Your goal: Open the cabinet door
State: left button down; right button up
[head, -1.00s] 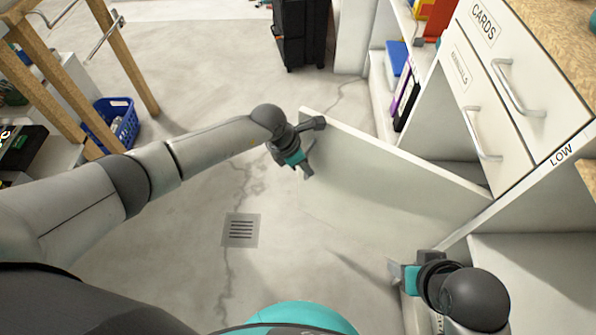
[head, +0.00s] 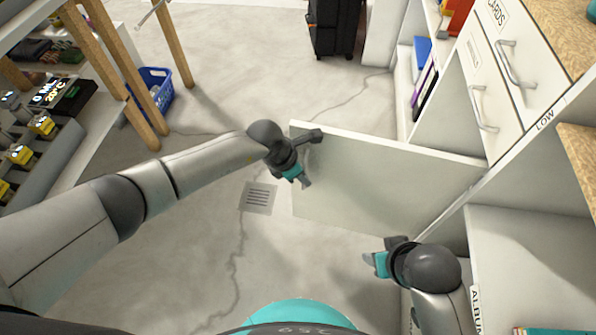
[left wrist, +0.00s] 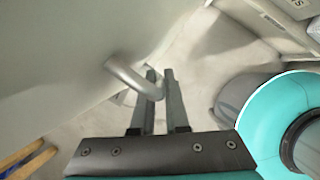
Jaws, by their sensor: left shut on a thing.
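The cabinet door (head: 390,185) is a plain pale panel standing swung out from the cabinet, with its lower compartment (head: 445,146) showing behind it. My left gripper (head: 306,181) is at the door's face near its free left edge. In the left wrist view, a grey bar handle (left wrist: 128,76) on the door meets the two fingers of my left gripper (left wrist: 160,78), which are shut on it.
Drawers with bar handles (head: 482,108) are above the compartment. An open shelf (head: 530,250) is at the right. A blue basket (head: 157,90) and wooden posts (head: 130,75) are at the left. A black suitcase (head: 335,28) stands behind. The floor around the drain (head: 259,197) is clear.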

pick_arm(q)
jog(key=shift+s, duration=0.1)
jog(key=c, duration=0.9)
grip_release()
jog(key=shift+r, duration=0.15)
jog(key=shift+p+v, duration=3.95)
jog(key=shift+v, duration=3.5)
pick_arm(e)
jog(key=s+d+f+g, duration=0.1)
jog(key=s+f, duration=0.2)
jog(key=f, duration=0.4)
jog(key=s+d+f, duration=0.2)
jog(key=s+f, duration=0.2)
jog(key=f, duration=0.3)
jog(key=shift+d+f+g+h, duration=0.2)
jog(key=shift+f+g+h, duration=0.1)
jog(key=shift+f+g, duration=0.1)
